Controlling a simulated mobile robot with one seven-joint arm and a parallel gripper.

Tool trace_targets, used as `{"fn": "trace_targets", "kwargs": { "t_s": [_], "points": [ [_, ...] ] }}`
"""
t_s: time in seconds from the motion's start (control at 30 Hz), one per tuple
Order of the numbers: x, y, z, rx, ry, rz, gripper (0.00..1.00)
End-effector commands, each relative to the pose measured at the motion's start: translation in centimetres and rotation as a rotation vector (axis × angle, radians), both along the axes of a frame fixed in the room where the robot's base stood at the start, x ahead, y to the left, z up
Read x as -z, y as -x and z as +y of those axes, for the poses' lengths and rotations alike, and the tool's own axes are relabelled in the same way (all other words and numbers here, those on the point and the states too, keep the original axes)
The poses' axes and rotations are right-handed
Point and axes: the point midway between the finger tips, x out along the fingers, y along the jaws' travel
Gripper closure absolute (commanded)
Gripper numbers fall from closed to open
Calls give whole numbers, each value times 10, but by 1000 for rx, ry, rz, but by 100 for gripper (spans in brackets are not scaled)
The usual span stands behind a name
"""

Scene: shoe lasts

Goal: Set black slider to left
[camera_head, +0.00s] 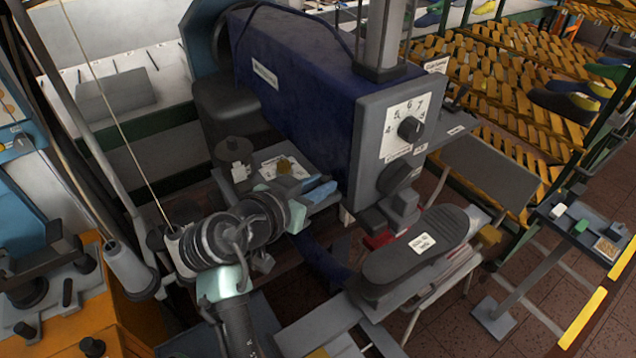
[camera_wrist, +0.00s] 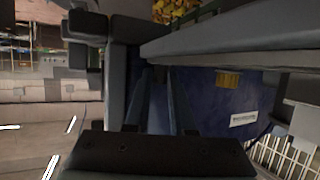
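The machine has a dark blue body (camera_head: 300,75) and a grey front panel (camera_head: 372,150) with a numbered dial. A black round knob (camera_head: 410,128) sits on the dial, and a larger dark knob (camera_head: 397,176) is below it. I cannot clearly pick out the black slider. A small black part (camera_head: 457,98) sticks out at the panel's right, but I cannot tell if it is the slider. In the wrist view my gripper (camera_wrist: 159,72) points at the blue body beside the panel edge. Its fingers are apart with nothing visible between them. In the head view the fingertips are not clear.
A dark shoe-shaped pad (camera_head: 418,245) stands on a support below the panel. A small tray of parts (camera_head: 285,172) lies near my arm. Yellow racks (camera_head: 500,70) with shoe lasts are behind at the right. A small control table (camera_head: 585,225) stands right.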

Motion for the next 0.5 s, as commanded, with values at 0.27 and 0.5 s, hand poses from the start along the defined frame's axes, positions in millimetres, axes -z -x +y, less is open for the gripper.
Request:
{"fn": "trace_targets", "kwargs": {
  "t_s": [0.27, 0.5],
  "points": [
    [0, 0, 0, 0, 0, 0, 100],
    [0, 0, 0, 0, 0, 0, 100]
  ]
}}
